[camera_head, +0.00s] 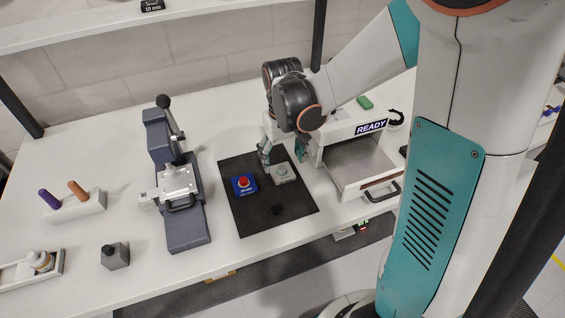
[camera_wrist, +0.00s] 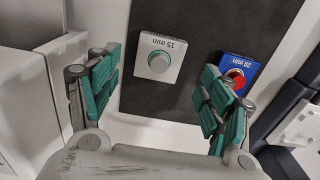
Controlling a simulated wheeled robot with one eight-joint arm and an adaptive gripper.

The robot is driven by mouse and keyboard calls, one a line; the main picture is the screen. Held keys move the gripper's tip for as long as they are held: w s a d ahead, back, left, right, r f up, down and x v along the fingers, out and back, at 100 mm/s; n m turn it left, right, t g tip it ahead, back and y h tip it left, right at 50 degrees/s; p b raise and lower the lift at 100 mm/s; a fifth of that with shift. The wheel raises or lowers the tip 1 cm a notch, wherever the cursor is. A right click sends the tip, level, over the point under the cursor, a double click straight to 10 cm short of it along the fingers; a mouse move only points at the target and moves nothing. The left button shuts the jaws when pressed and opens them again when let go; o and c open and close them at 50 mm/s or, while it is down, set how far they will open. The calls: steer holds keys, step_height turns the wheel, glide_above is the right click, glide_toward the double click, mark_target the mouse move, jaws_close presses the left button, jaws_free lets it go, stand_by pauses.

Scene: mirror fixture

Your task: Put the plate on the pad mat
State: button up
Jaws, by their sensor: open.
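A silver metal plate (camera_head: 178,183) with a dark handle sits in a grey clamp fixture left of centre; I take it to be the plate. A black mat (camera_head: 245,215) lies on the table between the fixture and the READY box; I take it to be the pad mat, which also shows in the wrist view (camera_wrist: 182,105). My gripper (camera_head: 283,155) is open and empty over the mat's back edge, close to a white-grey button box (camera_head: 285,174). In the wrist view, this "15 min" box (camera_wrist: 159,54) lies between and beyond my fingers (camera_wrist: 160,78).
A blue box with a red button (camera_head: 243,184), "20 min" in the wrist view (camera_wrist: 237,76), stands on the mat. The white READY box (camera_head: 350,128) is open at the right. A lever (camera_head: 172,118) rises behind the fixture. The mat's front is mostly clear.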

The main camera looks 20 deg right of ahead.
step_height(320, 180, up, 7)
steer(key=p, duration=0.2)
steer(key=s+r+t, duration=0.7)
steer(key=s+r, duration=0.2)
steer(key=s, duration=0.5)
steer(key=shift+s+a+r, duration=0.25)
steer(key=shift+a+r, duration=0.05)
steer(key=shift+r, duration=0.1)
